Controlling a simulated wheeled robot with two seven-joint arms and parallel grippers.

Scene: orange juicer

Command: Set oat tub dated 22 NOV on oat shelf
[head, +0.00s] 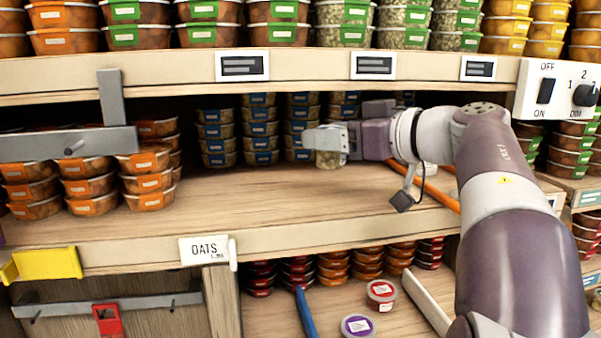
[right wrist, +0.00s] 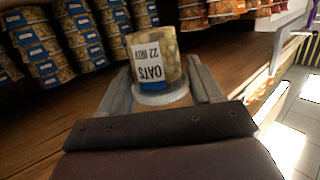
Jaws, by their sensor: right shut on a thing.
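The oat tub (right wrist: 155,62) shows in the right wrist view with a white label reading OATS and 22 NOV, upside down in that picture. It is a clear tub with pale contents, a blue band and a pale rim. My right gripper (right wrist: 163,88) is shut on it, one finger on each side. In the head view the tub (head: 328,160) is partly hidden below the fingers of my right gripper (head: 328,140). It is over the back part of the oat shelf (head: 270,195), whose front edge bears an OATS sign (head: 204,249). I cannot tell whether it touches the shelf. My left gripper is not in view.
Stacks of blue-labelled tubs (head: 216,138) stand at the shelf's back, close to the held tub. Orange-labelled tubs (head: 148,185) fill its left side. The upper shelf edge (head: 300,72) runs above my arm.

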